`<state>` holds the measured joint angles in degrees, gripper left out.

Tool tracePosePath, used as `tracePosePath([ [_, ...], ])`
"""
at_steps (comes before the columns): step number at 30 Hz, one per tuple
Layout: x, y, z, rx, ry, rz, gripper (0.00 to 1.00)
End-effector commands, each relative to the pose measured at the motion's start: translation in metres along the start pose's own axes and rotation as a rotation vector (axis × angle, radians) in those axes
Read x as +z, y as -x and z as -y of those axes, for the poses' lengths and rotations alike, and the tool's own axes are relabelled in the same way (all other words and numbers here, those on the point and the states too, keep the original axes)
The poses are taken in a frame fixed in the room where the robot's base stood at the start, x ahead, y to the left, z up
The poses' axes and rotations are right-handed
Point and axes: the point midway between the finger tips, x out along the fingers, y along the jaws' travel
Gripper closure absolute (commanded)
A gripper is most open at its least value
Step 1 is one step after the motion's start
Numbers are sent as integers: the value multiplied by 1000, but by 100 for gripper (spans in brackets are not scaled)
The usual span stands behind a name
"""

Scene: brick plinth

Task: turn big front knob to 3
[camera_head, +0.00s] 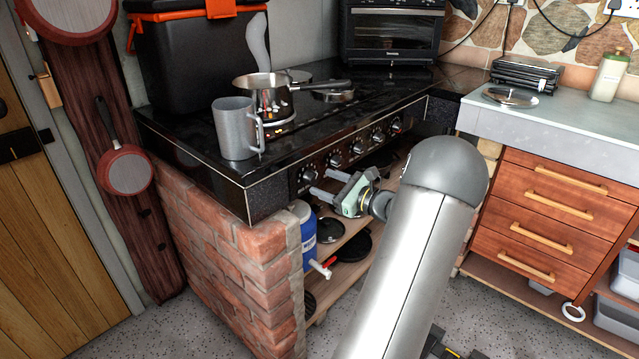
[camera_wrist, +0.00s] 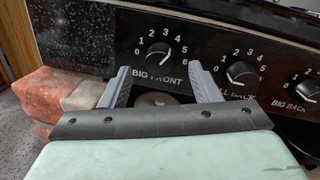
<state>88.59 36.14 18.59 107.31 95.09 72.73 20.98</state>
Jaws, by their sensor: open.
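The big front knob (camera_wrist: 158,56) is a black dial on the stove's dark front panel, in the upper middle of the wrist view above its "BIG FRONT" label. Its light pointer mark seems to point to the lower right, near the 6. In the head view this knob (camera_head: 308,175) is leftmost in the row. My gripper (camera_wrist: 158,73) is open and empty. Its two grey fingers reach toward the panel, one on each side of the knob and lower in the picture. In the head view my gripper (camera_head: 316,182) is close before the knob; contact cannot be told.
Other knobs, labelled in part "LL BACK" (camera_wrist: 242,75) and "BIG BACK" (camera_wrist: 304,91), sit to the right. A grey mug (camera_head: 236,130) and a saucepan (camera_head: 262,92) stand on the stove top. Below are a blue container (camera_head: 304,232) and shelves. A brick plinth (camera_head: 232,262) stands left.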

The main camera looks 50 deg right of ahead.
Motion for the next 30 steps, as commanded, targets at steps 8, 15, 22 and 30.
tracePosePath([
  [8, 0, -26, 0, -1, 1, -1, 43],
  [15, 0, -27, 0, 0, 0, -1, 43],
  [22, 0, -27, 0, 0, 1, -1, 88],
  [30, 0, -27, 0, 1, 23, -3, 88],
])
